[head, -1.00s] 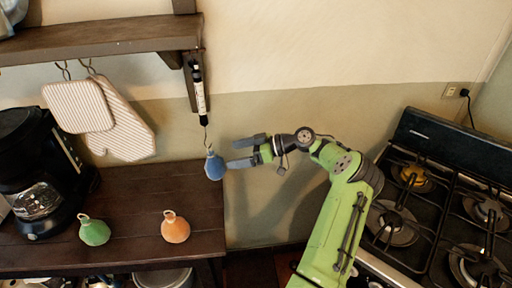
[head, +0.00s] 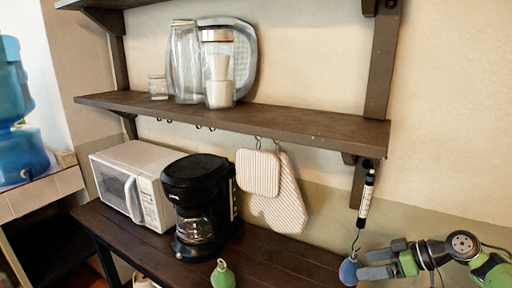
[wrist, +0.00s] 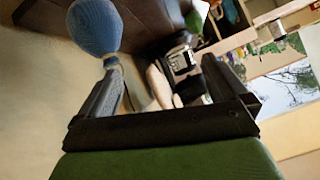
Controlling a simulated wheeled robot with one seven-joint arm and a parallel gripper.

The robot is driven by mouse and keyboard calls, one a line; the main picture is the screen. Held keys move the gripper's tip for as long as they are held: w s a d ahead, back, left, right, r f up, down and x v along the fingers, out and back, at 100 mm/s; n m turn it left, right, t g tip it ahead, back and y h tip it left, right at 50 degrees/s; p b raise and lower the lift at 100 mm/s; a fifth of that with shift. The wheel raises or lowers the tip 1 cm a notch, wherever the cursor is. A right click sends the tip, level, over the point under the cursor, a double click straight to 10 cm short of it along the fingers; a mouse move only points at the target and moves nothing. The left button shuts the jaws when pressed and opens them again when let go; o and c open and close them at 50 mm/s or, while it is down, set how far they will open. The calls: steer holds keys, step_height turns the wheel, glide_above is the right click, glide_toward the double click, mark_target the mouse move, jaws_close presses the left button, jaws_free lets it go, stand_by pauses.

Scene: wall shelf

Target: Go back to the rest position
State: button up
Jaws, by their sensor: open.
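My gripper (head: 363,264) is open and empty at the lower right of the head view, its fingers pointing left. A blue bulb-shaped weight (head: 349,270) hangs by a hook from a slim spring scale (head: 367,200) under the shelf's right end. The fingertips are just right of the weight, and the weight is not between them. In the wrist view the blue weight (wrist: 95,27) is beyond the tip of the left finger; I cannot tell whether they touch. The gap between the fingers (wrist: 160,66) is empty.
A dark wall shelf (head: 290,122) with jars runs above, on brackets. Pot holders (head: 258,172) hang from it. A coffee maker (head: 200,190), a microwave (head: 135,185) and a green weight (head: 222,275) stand on the dark table (head: 280,258). Bare wall lies right of the scale.

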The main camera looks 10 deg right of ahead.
steer(key=s+a+r+m+g+h, duration=0.1)
steer(key=s+a+r+g+h, duration=0.15)
steer(key=a, duration=0.65)
steer(key=s+a+r+m+g+h, duration=0.1)
steer(key=s+a+r+h, duration=0.2)
steer(key=a, duration=0.6)
steer(key=s+a+r+m+t+h, duration=0.1)
steer(key=s+m+h, duration=0.1)
steer(key=s, duration=0.7)
steer(key=s+a+r+m+t+h+p, duration=0.1)
steer(key=s+a+m+t+h, duration=0.1)
steer(key=s, duration=0.8)
steer(key=shift+s+r+m, duration=0.15)
steer(key=shift+s+m, duration=0.1)
steer(key=shift+m, duration=0.55)
steer(key=shift+a, duration=0.1)
stand_by(1.3)
